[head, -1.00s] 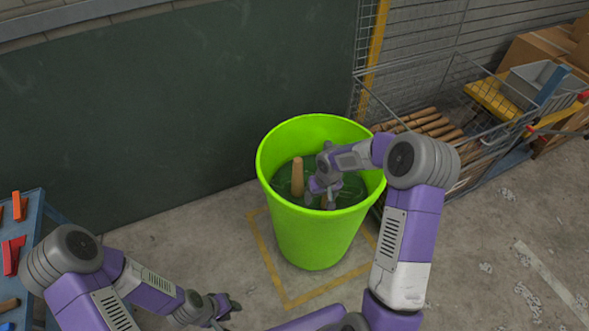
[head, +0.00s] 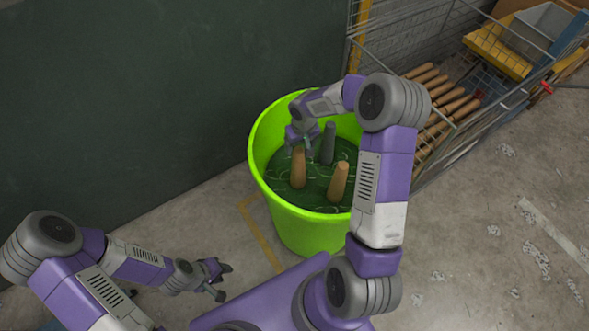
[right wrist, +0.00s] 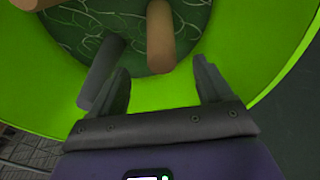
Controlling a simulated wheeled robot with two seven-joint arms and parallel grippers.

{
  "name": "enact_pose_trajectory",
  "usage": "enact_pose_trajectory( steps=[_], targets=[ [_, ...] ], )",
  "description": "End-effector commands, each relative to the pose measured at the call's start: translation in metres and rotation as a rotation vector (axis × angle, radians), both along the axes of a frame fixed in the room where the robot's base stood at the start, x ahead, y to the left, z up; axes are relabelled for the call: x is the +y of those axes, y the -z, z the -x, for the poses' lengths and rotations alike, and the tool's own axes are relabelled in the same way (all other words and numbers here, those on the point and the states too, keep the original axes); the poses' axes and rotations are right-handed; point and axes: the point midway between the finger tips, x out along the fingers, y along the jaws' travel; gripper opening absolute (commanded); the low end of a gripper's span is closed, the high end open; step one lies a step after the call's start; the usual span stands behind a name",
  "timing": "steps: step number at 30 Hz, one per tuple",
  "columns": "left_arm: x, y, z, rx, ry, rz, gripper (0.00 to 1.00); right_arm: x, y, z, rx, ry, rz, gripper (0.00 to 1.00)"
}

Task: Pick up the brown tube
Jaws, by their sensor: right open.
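Two brown tubes stand in a bright green bucket (head: 308,237). One brown tube (head: 298,170) is on the left and the other brown tube (head: 338,183) is nearer the front right. A grey tube (head: 328,143) stands behind them. My right gripper (head: 302,146) is open over the bucket, just above the left brown tube. In the right wrist view, a brown tube (right wrist: 160,38) is ahead of the spread fingers (right wrist: 162,72), and the grey tube (right wrist: 103,72) is beside the left finger. My left gripper (head: 223,281) is open and empty, outside the bucket at lower left.
The bucket's rim (head: 256,165) surrounds my right gripper. A wire cage (head: 455,125) with several wooden rods (head: 452,112) stands to the right. A dark green wall (head: 150,90) is behind. The floor at right (head: 490,240) is open.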

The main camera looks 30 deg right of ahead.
Motion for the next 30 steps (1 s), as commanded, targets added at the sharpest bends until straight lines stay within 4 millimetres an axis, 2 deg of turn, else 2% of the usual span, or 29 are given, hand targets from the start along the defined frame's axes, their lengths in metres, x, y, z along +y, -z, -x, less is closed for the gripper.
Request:
enact_pose_trajectory(
  steps=[1,3,16,24,30],
  targets=[
    [0.000,0.011,0.000,0.000,0.000,0.000,0.35,0.000,0.011,0.000,0.000,0.000,0.000,0.79],
    [0.000,0.016,0.000,-0.001,0.000,0.000,0.35,0.000,0.016,0.000,0.000,0.000,0.000,0.79],
    [0.000,0.030,0.000,-0.001,0.000,0.000,0.35,0.000,0.052,-0.003,0.001,0.000,-0.001,0.79],
    [0.000,0.045,-0.001,-0.001,0.000,0.000,0.35,0.000,0.091,-0.006,0.002,0.000,-0.001,0.79],
    [0.000,0.044,0.000,-0.001,0.000,0.000,0.35,0.000,0.091,-0.007,-0.001,0.000,0.000,0.79]
  ],
)
